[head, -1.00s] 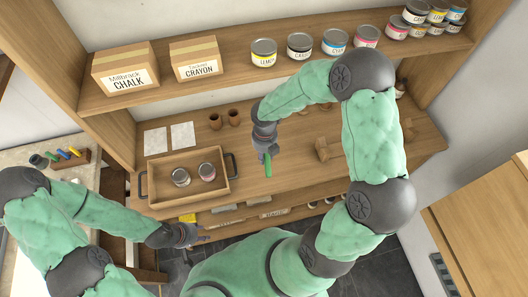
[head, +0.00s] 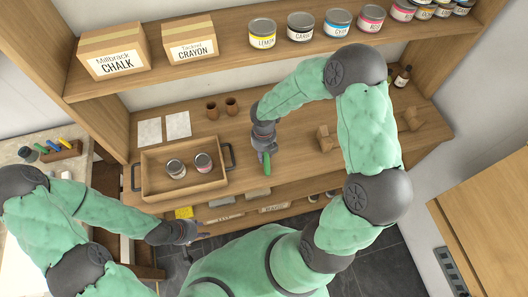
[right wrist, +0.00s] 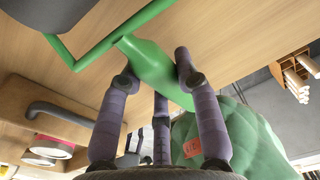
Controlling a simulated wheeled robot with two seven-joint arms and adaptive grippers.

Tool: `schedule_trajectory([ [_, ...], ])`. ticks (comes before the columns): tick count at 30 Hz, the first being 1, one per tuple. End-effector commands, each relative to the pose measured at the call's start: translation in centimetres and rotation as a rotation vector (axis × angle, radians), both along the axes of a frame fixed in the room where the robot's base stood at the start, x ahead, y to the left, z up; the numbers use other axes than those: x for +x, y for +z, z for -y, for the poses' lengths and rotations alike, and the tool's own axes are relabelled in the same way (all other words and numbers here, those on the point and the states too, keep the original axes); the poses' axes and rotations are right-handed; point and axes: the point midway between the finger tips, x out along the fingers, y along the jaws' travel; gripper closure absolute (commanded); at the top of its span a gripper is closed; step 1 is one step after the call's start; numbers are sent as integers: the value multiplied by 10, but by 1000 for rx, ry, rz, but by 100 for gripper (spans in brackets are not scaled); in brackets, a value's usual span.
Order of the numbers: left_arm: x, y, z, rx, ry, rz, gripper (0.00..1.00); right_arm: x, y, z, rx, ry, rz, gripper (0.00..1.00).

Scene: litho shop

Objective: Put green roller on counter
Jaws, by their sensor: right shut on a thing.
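My right gripper (head: 264,148) is shut on the green roller (head: 266,163) above the front part of the wooden counter (head: 295,165), right of a wooden tray. In the right wrist view, the fingers hold the roller's green handle (right wrist: 155,70). Its bent green frame runs left to a grey roller head (right wrist: 38,25), partly cut off by the picture edge. The wood surface is close behind the roller; I cannot tell whether they touch. My left gripper (head: 190,236) is low at the left, in front of the lower shelf. Its fingers are too small to read.
The wooden tray (head: 148,187) holds two cans. Two brown cups (head: 221,107), paper sheets (head: 163,127) and wooden blocks (head: 325,138) stand on the counter. A shelf above (head: 230,70) holds boxes and cans. A pale countertop (head: 25,190) with a rack lies left.

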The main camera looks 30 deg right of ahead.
Motion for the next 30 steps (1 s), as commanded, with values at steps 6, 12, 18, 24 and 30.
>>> schedule_trajectory([
  [6,0,0,0,0,0,0,60,0,0,0,0,0,1,100],
  [12,0,-1,0,0,0,0,60,0,-3,0,0,0,1,100],
  [18,0,-3,0,0,0,0,60,0,-5,0,0,1,1,100],
  [24,0,-3,0,0,0,0,60,0,-7,0,0,1,1,59],
  [30,0,-3,0,0,0,0,60,0,-7,0,0,0,1,40],
])
